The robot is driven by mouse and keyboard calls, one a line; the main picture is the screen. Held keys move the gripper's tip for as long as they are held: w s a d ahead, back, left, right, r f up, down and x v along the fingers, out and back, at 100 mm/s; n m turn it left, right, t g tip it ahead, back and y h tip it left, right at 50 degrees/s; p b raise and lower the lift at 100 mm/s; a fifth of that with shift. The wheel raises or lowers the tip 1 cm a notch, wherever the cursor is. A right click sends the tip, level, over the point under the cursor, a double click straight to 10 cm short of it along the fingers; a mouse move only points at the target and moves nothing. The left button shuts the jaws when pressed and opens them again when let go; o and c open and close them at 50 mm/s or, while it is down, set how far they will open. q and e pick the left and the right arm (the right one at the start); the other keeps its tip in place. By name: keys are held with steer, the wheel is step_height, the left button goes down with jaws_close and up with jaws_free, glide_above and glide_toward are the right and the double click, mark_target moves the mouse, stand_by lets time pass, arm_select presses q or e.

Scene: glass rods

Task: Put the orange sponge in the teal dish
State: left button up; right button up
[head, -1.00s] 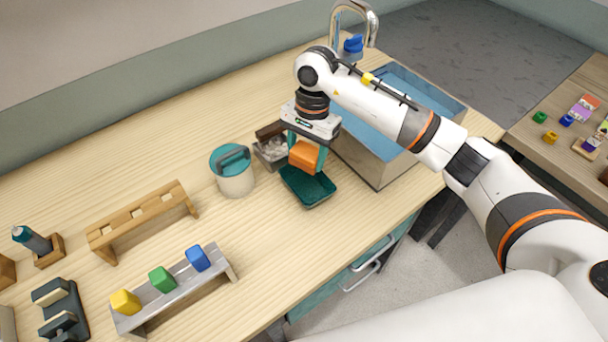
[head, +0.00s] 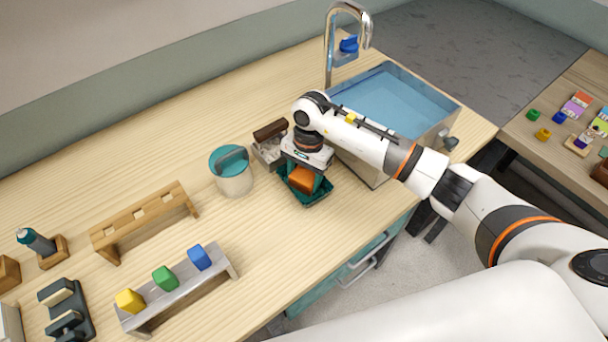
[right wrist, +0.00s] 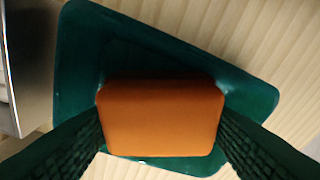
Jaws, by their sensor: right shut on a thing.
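The orange sponge (head: 302,179) is between the fingers of my right gripper (head: 304,182), which is shut on it. In the right wrist view the sponge (right wrist: 160,118) fills the space between the two fingers. The teal dish (head: 318,198) lies directly below on the wooden counter. The sponge is over or inside the dish; I cannot tell whether it touches the bottom. In the right wrist view the dish's rim (right wrist: 85,22) shows around the far side of the sponge. My left gripper is not in view.
A sink basin (head: 388,105) with a tap stands right behind the dish. A grey box with a brown brush (head: 270,140) and a teal-lidded pot (head: 232,172) stand to the left. A rack with coloured blocks (head: 180,285) is at front left.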

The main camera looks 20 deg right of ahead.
mark_target(307, 171)
steer(key=o, duration=0.9)
steer(key=shift+o, duration=0.2)
steer(key=shift+r+p, duration=0.2)
steer(key=shift+p, duration=0.25)
steer(key=shift+w+r+b, duration=0.1)
steer(key=shift+r+b, duration=0.2)
steer(key=shift+b, duration=0.1)
step_height(307, 171, up, 11)
steer(key=d+b, duration=0.1)
steer(key=b, duration=0.2)
steer(key=shift+w+d, duration=0.2)
steer(key=shift+w, duration=0.25)
